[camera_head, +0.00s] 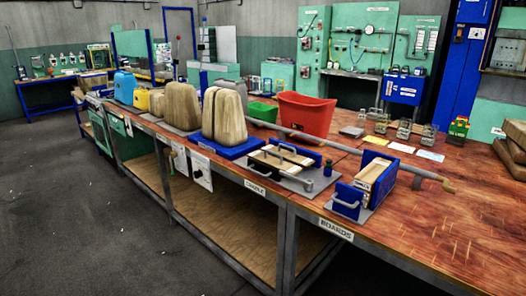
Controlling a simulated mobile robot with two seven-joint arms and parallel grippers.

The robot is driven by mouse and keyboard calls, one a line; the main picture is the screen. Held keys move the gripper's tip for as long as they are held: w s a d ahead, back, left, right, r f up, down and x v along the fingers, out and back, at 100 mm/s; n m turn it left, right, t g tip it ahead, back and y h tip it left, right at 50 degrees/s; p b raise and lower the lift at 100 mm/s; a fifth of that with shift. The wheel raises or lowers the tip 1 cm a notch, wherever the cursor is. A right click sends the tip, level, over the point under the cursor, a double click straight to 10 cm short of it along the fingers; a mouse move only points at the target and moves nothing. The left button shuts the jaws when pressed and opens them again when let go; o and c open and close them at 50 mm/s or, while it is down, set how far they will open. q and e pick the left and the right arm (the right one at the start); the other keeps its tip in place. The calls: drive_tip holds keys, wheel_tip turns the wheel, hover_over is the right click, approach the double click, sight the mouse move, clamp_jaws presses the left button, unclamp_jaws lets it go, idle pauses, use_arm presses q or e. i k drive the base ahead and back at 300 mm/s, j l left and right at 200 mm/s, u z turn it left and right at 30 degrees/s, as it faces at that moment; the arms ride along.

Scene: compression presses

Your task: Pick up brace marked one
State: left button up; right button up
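No marking "one" can be read in this view, so I cannot tell which thing is the brace. Several small grey metal frames (404,129) stand at the back right of the wooden workbench (440,215). Flat cards, yellow, white and light blue, lie in front of them. A blue holder (346,200) labelled "BOARDS" on the bench edge holds pale wooden boards (374,172). Left of it, a grey plate carries a pale wooden piece with dark handles (284,156), by the "CRADLE" label. Neither of my grippers is in view.
Large tan ribbed blocks (224,118), one on a blue base, stand along the bench to the left. A red bin (306,112) and a green bin (263,112) stand behind. A long grey bar (330,145) crosses the bench. The bench's right front is clear.

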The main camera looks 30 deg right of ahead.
sight(297, 159)
drive_tip(key=i, duration=1.2)
drive_tip(key=i+j+z, duration=0.1)
drive_tip(key=i+z, duration=0.25)
drive_tip(key=i+j+z, duration=0.25)
drive_tip(key=i+z, duration=0.15)
drive_tip(key=i, duration=0.2)
